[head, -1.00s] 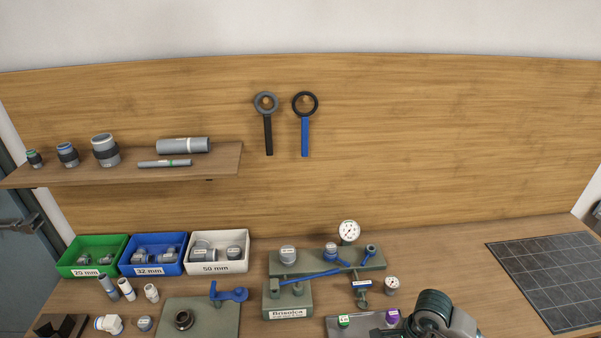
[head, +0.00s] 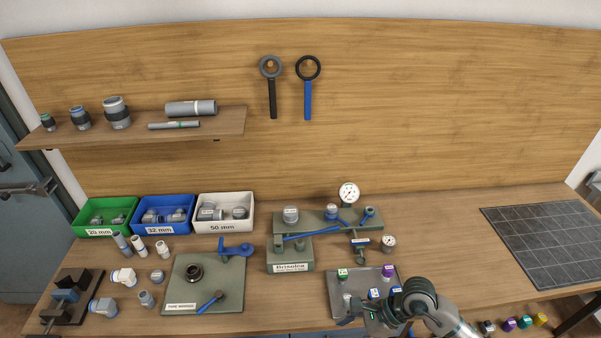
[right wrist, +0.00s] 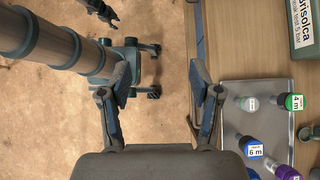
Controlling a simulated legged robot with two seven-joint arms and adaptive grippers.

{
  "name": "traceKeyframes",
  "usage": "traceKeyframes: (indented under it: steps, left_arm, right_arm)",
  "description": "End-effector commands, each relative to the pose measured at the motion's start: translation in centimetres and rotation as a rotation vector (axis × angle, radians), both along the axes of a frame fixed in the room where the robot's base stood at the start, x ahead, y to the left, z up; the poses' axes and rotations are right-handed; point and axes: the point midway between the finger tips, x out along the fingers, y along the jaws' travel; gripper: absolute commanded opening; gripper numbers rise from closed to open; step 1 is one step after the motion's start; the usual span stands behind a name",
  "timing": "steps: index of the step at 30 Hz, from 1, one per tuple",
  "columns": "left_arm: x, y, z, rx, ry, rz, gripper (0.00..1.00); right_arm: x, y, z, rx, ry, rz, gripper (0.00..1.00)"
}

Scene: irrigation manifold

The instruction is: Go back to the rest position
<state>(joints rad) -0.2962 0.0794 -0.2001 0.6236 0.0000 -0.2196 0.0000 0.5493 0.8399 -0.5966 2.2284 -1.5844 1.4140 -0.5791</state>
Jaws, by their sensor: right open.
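My right gripper (right wrist: 160,75) is open, and nothing shows between its fingers in the right wrist view. In the head view my right arm comes in from the lower right and the gripper (head: 355,317) is by the front of the grey tray (head: 336,284). The right wrist view shows the tray (right wrist: 262,95) to the right of the fingers, with the floor beneath them. Part of a dark claw, probably my left gripper (right wrist: 102,12), shows at the top of that view. It is cut off and too small to judge. The head view does not show the left gripper.
The tray holds several capped pieces, including green (head: 343,273) and purple (head: 389,271) ones. A Brisolca stand (head: 290,254) with gauges is behind it. Green (head: 108,203), blue (head: 166,201) and white (head: 226,198) bins stand left. A dark grid mat (head: 560,245) lies right; table between is bare.

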Motion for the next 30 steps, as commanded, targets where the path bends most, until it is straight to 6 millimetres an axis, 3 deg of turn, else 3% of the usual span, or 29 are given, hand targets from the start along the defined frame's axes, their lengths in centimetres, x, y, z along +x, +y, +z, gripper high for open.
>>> traceKeyframes:
  steps: [5, 8, 11, 12, 14, 17, 19, 22, 23, 24, 27, 30]
  left_arm:
    - [-0.4, 0.1, 0.0, 0.001, 0.007, 0.000, 0.40]
    - [-0.7, 0.1, 0.0, 0.002, 0.010, 0.000, 0.40]
    - [-0.7, 0.1, -0.1, 0.002, 0.011, 0.000, 0.40]
    - [-0.7, 0.1, -0.1, 0.002, 0.011, 0.000, 0.40]
    - [-0.7, 0.1, -0.1, 0.002, 0.011, 0.000, 0.40]
    - [-0.7, 0.1, 0.0, 0.002, 0.010, 0.000, 0.40]
    - [-0.6, 0.1, 0.0, 0.002, 0.010, 0.000, 0.40]
    - [-0.6, 0.1, 0.0, 0.002, 0.010, 0.000, 0.40]
    - [-0.6, 0.1, 0.0, 0.002, 0.010, 0.000, 0.40]
    - [-0.6, 0.1, 0.0, 0.002, 0.009, 0.000, 0.40]
    - [-0.5, 0.1, 0.0, 0.002, 0.008, 0.000, 0.40]
    - [-0.5, 0.1, 0.0, 0.002, 0.008, 0.000, 0.40]
  right_arm:
    - [-1.6, 6.4, 4.5, 0.417, 0.149, -0.098, 0.64]
    - [-1.4, 9.0, 9.4, 0.747, 0.308, -0.225, 0.64]
    - [0.7, 8.8, 14.5, 1.116, 0.535, -0.426, 0.64]
    - [2.0, 7.8, 15.9, 1.254, 0.634, -0.521, 0.64]
    - [4.3, 5.5, 16.9, 1.449, 0.790, -0.681, 0.64]
    - [8.1, 0.4, 15.4, 1.734, 1.063, -0.989, 0.64]
    - [9.9, -3.4, 11.8, 1.897, 1.257, -1.241, 0.64]
    - [10.1, -7.8, 4.6, 2.057, 1.514, -1.630, 0.64]
    - [9.6, -8.7, 2.3, -2.077, -1.576, 1.740, 0.64]
    - [8.6, -9.8, -0.7, -1.913, -1.509, 1.727, 0.64]
    - [5.1, -11.2, -7.3, -1.564, -1.355, 1.689, 0.64]
    - [1.1, -11.5, -12.0, -1.304, -1.229, 1.654, 0.64]
